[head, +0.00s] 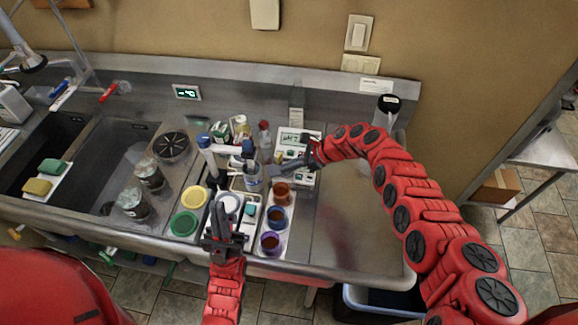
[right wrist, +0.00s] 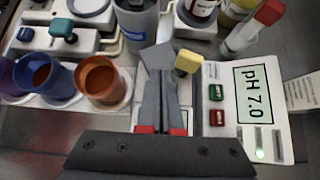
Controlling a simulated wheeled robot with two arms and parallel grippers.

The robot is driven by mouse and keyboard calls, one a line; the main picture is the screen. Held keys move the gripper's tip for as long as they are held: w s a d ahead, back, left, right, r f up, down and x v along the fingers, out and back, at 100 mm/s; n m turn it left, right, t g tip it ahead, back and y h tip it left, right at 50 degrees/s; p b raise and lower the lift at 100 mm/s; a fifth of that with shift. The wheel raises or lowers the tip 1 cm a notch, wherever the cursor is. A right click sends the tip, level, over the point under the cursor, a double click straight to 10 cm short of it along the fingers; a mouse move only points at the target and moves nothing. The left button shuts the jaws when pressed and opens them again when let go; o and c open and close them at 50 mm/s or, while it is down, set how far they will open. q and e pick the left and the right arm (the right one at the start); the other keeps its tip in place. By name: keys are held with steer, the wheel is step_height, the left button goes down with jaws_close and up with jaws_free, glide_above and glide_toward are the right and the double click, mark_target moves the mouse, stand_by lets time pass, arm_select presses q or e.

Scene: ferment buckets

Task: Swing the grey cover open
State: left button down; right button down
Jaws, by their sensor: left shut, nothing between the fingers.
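The grey cover (right wrist: 156,57) shows in the right wrist view as a flat, tilted grey plate at the tips of my right gripper (right wrist: 164,78). The two dark fingers come close together there and appear shut on its edge; the exact contact is hard to see. In the head view my right gripper (head: 283,169) reaches in from the right, beside the white meter (head: 302,180). The meter also shows in the right wrist view (right wrist: 221,72), reading pH 7.0. My left gripper (head: 219,213) is shut and empty over the front of the counter.
An orange-brown cup (head: 282,190), a blue cup (head: 277,216) and a purple cup (head: 270,241) stand close in front. Bare steel counter (head: 340,220) lies to the right; the sink (head: 104,165) is far left.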

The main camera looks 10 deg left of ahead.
steer(key=shift+s+d+f, duration=0.1)
steer(key=shift+f, duration=0.15)
